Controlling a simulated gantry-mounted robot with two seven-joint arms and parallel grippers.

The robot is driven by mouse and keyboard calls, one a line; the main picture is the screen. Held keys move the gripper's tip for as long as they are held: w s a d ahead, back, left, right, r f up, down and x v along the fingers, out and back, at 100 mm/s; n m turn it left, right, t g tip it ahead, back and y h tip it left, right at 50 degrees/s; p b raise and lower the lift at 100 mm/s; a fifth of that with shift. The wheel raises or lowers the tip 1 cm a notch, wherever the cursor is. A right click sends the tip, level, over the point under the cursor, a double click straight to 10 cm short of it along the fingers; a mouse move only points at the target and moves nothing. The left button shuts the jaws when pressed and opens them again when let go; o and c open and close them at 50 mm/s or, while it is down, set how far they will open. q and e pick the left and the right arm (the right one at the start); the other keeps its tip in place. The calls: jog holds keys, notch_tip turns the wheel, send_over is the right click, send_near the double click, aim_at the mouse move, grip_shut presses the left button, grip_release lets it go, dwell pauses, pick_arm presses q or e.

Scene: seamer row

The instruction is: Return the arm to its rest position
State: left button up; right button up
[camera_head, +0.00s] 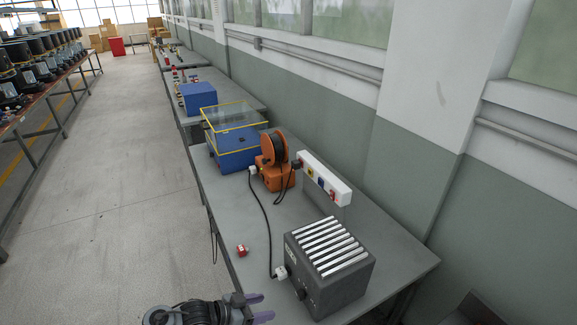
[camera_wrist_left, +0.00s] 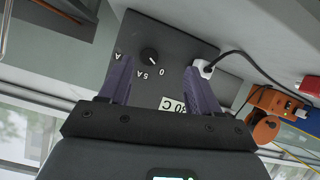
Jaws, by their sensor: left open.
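My left gripper (camera_head: 262,307) is at the bottom edge of the head view, in front of the near end of the workbench. Its two purple fingers are apart with nothing between them. The left wrist view also shows the open fingers (camera_wrist_left: 162,78), facing the front panel of a dark grey box with a knob. The same box (camera_head: 313,290) stands on the bench with a row of pale bars on top, to the right of the gripper. The gripper appears clear of the box. My right gripper shows in neither view.
A white plug (camera_head: 281,272) with a black cable joins the box to an orange cable reel (camera_head: 275,165). A small red block (camera_head: 242,251) lies near the bench's front edge. A white socket strip (camera_head: 325,178) stands behind. The aisle floor (camera_head: 120,200) is clear.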

pick_arm(q)
jog(key=s+a+f+n+t+y, duration=0.1)
jog(key=s+a+f+y, duration=0.15)
jog(key=s, duration=0.25)
jog(key=s+a+f+n+t+y, duration=0.1)
jog(key=s+f+n+y, duration=0.15)
jog(key=s+y, duration=0.2)
jog(key=s+a+r+n+g+y, duration=0.1)
jog(key=s+a+r+n, duration=0.15)
jog(key=s, duration=0.55)
jog(key=s+a+r+n+g+y, duration=0.1)
jog(key=s+a+r+g+y, duration=0.15)
jog(key=s, duration=0.55)
jog(key=s+a+r+n+g+y, duration=0.15)
jog(key=s+a, duration=0.25)
jog(key=s, duration=0.4)
notch_tip(320, 180, up, 28)
jog(key=h+p, duration=0.1)
jog(key=p, duration=2.6)
jog(key=shift+d+r+t+p, duration=0.2)
jog(key=shift+d+t+p, duration=0.1)
jog(key=shift+p, duration=0.1)
jog(key=shift+m, duration=0.25)
jog(key=shift+c, duration=0.2)
